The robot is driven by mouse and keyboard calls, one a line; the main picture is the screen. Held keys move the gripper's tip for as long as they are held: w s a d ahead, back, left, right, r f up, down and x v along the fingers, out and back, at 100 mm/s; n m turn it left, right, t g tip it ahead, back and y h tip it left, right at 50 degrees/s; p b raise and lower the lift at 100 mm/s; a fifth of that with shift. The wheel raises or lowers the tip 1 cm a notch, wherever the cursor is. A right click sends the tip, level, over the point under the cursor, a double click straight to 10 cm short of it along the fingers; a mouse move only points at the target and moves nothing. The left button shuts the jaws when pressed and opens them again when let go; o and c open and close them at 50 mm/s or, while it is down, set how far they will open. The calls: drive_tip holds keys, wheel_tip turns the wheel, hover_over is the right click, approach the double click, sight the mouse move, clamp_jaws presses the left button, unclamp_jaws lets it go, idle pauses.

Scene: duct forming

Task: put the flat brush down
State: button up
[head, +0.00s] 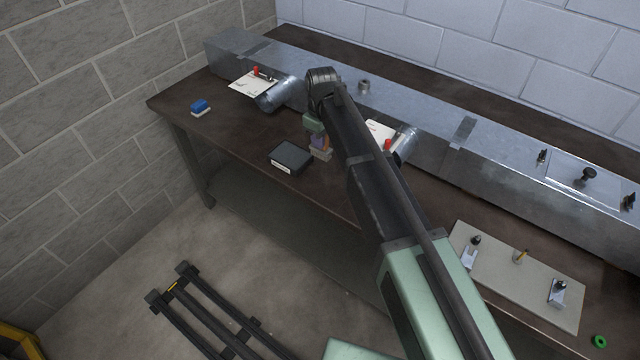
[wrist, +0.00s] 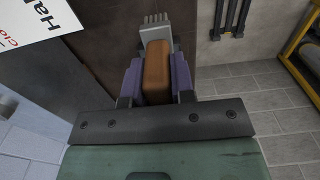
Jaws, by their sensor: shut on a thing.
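The flat brush has a brown handle and a grey, toothed-looking end; in the wrist view the brush (wrist: 157,65) points away from me, its grey end at the top of the picture. My gripper (wrist: 157,82) is shut on the handle, with a purple pad on each side. In the head view my gripper (head: 318,138) points down near the front edge of the dark bench (head: 240,128), and the brush (head: 322,155) shows small below it. I cannot tell whether the brush touches the bench.
A dark box (head: 291,158) sits just left of my gripper. A long metal duct (head: 435,130) runs along the bench behind it. A blue-and-white block (head: 200,108) lies at the far left. A pale board with small tools (head: 516,285) is at right. Bench between block and box is clear.

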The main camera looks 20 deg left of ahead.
wheel_tip(320, 180, down, 13)
drive_tip(key=b, duration=1)
drive_tip(key=shift+r, duration=0.35)
drive_tip(key=shift+f, duration=0.2)
drive_tip(key=o, duration=0.8)
drive_tip(key=shift+o, duration=0.2)
drive_tip(key=shift+r, duration=0.1)
wheel_tip(320, 180, up, 12)
drive_tip(key=p, duration=1.2)
drive_tip(key=shift+r+p, duration=0.25)
drive_tip(key=shift+p, duration=0.1)
drive_tip(key=shift+f, duration=0.15)
